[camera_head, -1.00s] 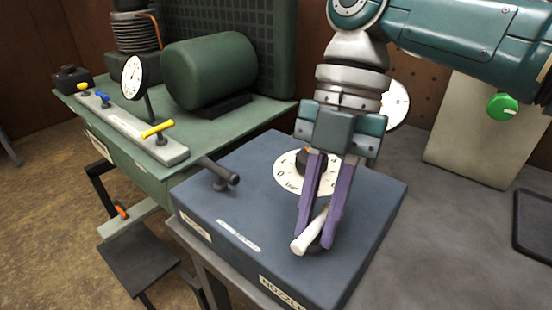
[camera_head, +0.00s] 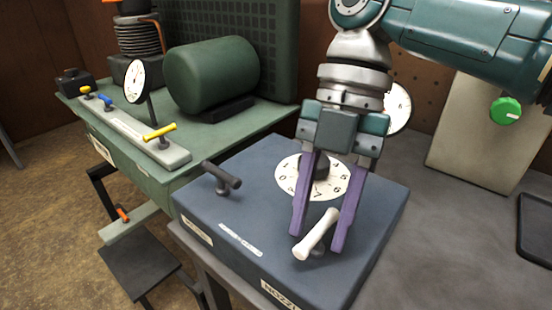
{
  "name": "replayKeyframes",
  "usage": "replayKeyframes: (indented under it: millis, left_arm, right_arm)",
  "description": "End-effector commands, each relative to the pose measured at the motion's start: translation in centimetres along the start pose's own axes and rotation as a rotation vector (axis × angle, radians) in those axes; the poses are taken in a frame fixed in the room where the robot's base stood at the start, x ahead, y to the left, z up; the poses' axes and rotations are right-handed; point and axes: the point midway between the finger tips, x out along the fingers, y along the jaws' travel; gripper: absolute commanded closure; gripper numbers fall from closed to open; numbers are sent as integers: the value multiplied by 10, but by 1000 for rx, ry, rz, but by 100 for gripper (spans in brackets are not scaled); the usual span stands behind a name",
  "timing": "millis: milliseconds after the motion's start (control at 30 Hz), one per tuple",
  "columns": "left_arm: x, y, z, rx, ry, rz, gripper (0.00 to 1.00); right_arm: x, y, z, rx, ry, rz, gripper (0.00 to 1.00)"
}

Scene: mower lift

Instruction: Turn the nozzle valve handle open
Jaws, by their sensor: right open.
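The white nozzle valve handle (camera_head: 316,234) stands on the blue-grey box (camera_head: 240,205) near its front edge, where a partly visible label begins "NOZZ". The handle lies slanted, its near end toward the lower left. My right gripper (camera_head: 317,243) points down over the box with its purple fingers apart. The fingers are on either side of the handle, with gaps visible; I cannot tell whether either one touches it. My left gripper is not in view.
A dial with a black knob (camera_head: 322,168) sits behind the fingers. A dark handle (camera_head: 222,177) stands on the box's left. A green bench (camera_head: 240,122) holds a green tank (camera_head: 212,73), a gauge (camera_head: 134,80) and a rail with yellow and blue handles. A green knob (camera_head: 505,111) is at right.

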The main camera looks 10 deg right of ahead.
Motion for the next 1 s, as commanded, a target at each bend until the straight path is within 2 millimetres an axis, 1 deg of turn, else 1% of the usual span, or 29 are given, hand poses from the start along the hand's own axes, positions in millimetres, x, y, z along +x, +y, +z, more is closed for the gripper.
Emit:
replayKeyframes:
  millis: [167,300,400,500,633,1000]
  left_arm:
    - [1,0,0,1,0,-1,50]
    - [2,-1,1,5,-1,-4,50]
    - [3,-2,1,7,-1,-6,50]
    - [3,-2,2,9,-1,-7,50]
    - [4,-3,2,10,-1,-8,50]
    - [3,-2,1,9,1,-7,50]
  right_arm:
    - [-31,1,1,-1,-4,5,55]
    - [-60,1,1,-1,-4,4,55]
    - [-77,1,0,-1,-3,4,55]
    - [-88,1,0,0,-2,2,55]
    - [-95,0,0,-1,-1,1,55]
    - [-95,0,0,-1,-1,1,55]
